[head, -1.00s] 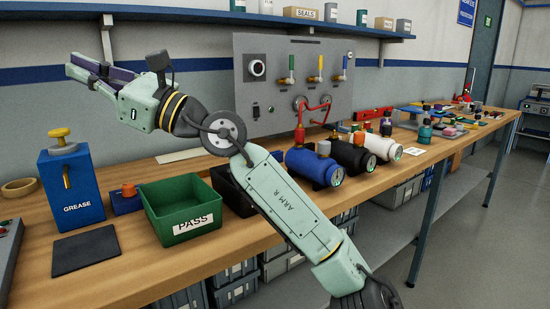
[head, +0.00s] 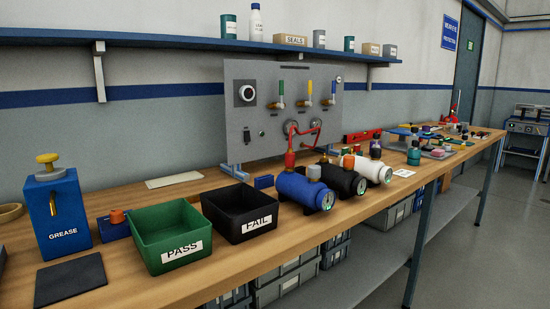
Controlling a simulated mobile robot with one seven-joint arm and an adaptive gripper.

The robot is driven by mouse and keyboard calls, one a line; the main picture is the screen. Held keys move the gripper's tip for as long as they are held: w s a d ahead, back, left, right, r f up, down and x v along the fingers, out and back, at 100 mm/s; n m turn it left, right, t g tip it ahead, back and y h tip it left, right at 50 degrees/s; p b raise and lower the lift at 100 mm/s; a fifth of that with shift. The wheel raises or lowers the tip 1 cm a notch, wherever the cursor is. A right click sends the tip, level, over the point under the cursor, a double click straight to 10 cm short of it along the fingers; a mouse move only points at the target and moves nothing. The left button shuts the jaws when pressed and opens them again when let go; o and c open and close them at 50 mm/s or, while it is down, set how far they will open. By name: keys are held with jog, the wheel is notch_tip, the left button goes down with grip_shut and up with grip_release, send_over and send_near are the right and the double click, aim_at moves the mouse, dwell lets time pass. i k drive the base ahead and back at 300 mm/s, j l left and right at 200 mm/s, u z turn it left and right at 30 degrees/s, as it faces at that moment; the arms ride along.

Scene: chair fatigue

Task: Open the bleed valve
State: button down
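A grey upright test panel (head: 258,130) stands at the back of the bench. It carries three valves in a row, with a green lever (head: 281,87), a yellow lever (head: 308,87) and a blue lever (head: 333,88). All three levers look upright. Their labels are too small to read, so I cannot tell which is the bleed valve. A round white gauge (head: 246,93) sits at the panel's upper left. Red hoses (head: 310,145) run from the lower ports to a red fitting (head: 290,159) by the blue cylinder (head: 302,190). My gripper is not in view.
A black cylinder (head: 342,180) and a white cylinder (head: 372,170) lie beside the blue one. The green PASS tray (head: 160,252), black FAIL tray (head: 248,221) and blue grease dispenser (head: 60,211) stand left. A shelf (head: 200,44) runs above the panel.

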aim_at(309, 89)
jog(key=i+z, duration=0.25)
jog(key=i+l, duration=0.15)
jog(key=l, duration=0.2)
jog(key=i+l, duration=0.15)
jog(key=l, duration=0.25)
jog(key=i+l, duration=0.15)
jog(key=l, duration=0.2)
jog(key=i+l, duration=0.2)
jog(key=l, duration=0.2)
jog(key=i, duration=0.15)
jog(key=i+j, duration=0.65)
jog(key=j, duration=0.15)
